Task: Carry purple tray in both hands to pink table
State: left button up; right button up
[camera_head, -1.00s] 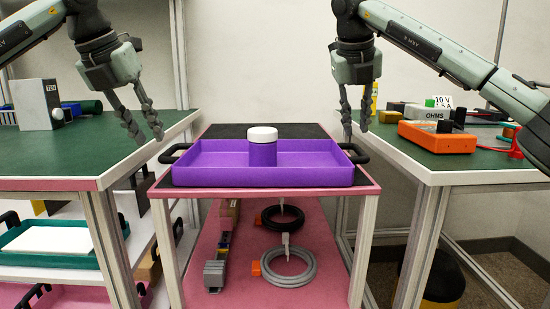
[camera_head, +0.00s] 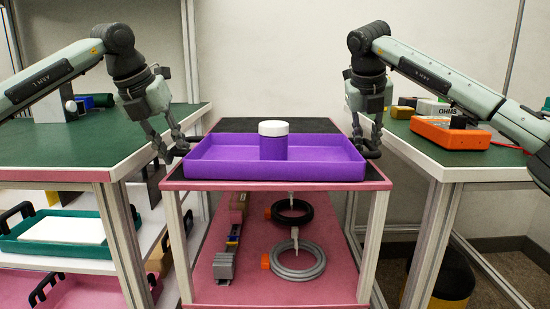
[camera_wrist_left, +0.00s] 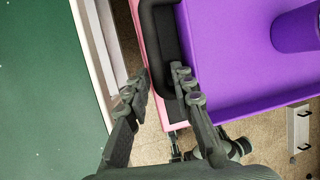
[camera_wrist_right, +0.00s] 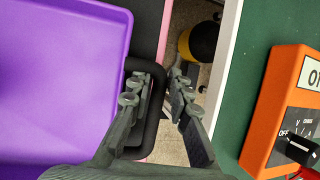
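The purple tray (camera_head: 325,172) sits on a pink-edged table (camera_head: 196,186) with a black top surface. A purple jar with a white lid (camera_head: 273,128) stands upright in it. My left gripper (camera_head: 171,152) is at the tray's left black handle; in the left wrist view its open fingers (camera_wrist_left: 160,82) are on either side of the handle's outer bar (camera_wrist_left: 157,40). My right gripper (camera_head: 366,150) is at the right handle; in the right wrist view its fingers (camera_wrist_right: 154,82) are apart around the handle bar (camera_wrist_right: 152,110). Contact with the bars is unclear.
Green-topped benches stand close on the left (camera_head: 70,150) and right (camera_head: 410,140). An orange meter (camera_head: 450,134) lies on the right one. Coiled cables (camera_head: 297,262) lie on the pink lower shelf. A teal tray (camera_head: 60,248) is on a shelf at lower left.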

pick_arm(q)
jog(key=shift+f, duration=0.2)
pick_arm(e)
jog(key=shift+f, duration=0.2)
pick_arm(q)
jog(key=c, duration=0.5)
pick_arm(e)
grip_shut()
pick_arm(q)
grip_shut()
jog(key=shift+r, duration=0.1)
pick_arm(e)
jog(key=shift+r, duration=0.1)
